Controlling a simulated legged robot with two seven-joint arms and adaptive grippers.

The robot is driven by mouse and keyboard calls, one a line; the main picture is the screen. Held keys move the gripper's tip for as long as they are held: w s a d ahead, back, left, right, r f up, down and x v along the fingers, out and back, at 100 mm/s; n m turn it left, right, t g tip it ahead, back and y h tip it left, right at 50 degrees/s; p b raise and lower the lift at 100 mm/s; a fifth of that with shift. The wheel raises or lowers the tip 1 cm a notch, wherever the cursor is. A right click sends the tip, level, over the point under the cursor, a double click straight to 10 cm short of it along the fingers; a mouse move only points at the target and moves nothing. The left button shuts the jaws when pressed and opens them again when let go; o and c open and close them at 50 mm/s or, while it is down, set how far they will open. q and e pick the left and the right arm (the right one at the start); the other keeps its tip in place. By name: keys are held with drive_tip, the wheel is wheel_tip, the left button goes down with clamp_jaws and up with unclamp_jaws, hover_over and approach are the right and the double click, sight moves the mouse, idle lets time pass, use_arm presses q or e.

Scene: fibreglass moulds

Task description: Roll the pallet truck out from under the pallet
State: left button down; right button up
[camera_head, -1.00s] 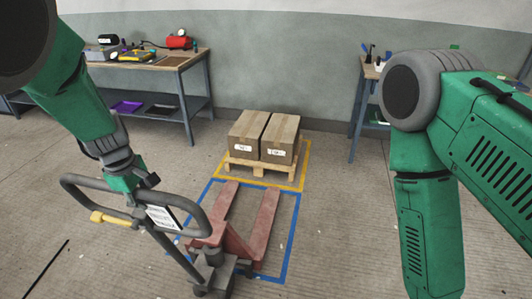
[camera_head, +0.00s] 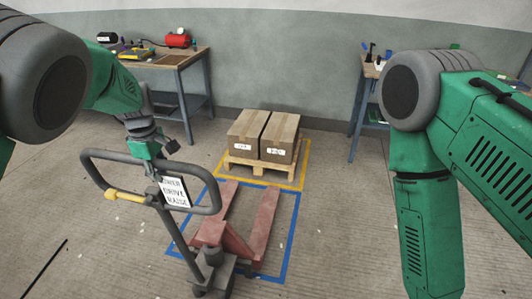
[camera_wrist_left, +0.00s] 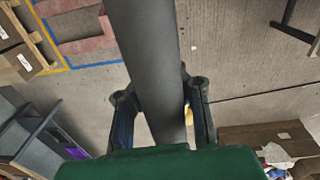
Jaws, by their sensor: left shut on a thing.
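The pallet truck (camera_head: 235,240) has red forks and a grey base; its forks lie within the blue floor outline, clear of the pallet. Its grey loop handle (camera_head: 95,182) stands tilted, with a yellow lever and a label card. The wooden pallet (camera_head: 258,168) bears two cardboard boxes (camera_head: 262,133) inside the yellow outline. My left gripper (camera_head: 150,158) is shut on the handle's top bar; the left wrist view shows its fingers around the grey bar (camera_wrist_left: 148,65). My right arm is at the right of the head view, but its gripper is out of frame.
A workbench (camera_head: 168,58) with tools and a red machine stands at the back left. Another bench (camera_head: 366,70) stands at the back right, partly behind my right arm. The concrete floor (camera_head: 330,240) to the right of the truck is open.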

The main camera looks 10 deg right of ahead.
use_arm(q)
drive_tip(key=c, duration=1.9)
unclamp_jaws()
drive_tip(key=o, duration=0.3)
drive_tip(key=shift+o, duration=0.2)
use_arm(e)
drive_tip(key=shift+s, duration=0.2)
use_arm(q)
wheel_tip(320, 180, up, 11)
drive_tip(key=shift+s+f, duration=0.1)
drive_tip(key=shift+s, duration=0.05)
drive_tip(key=shift+r, duration=0.9)
wheel_tip(320, 180, up, 8)
drive_tip(key=s+a, duration=0.1)
drive_tip(key=s, duration=0.1)
drive_tip(key=shift+s+r, duration=0.25)
drive_tip(key=shift+s, duration=0.1)
use_arm(e)
drive_tip(key=shift+w+r, duration=0.1)
drive_tip(key=shift+r, duration=0.1)
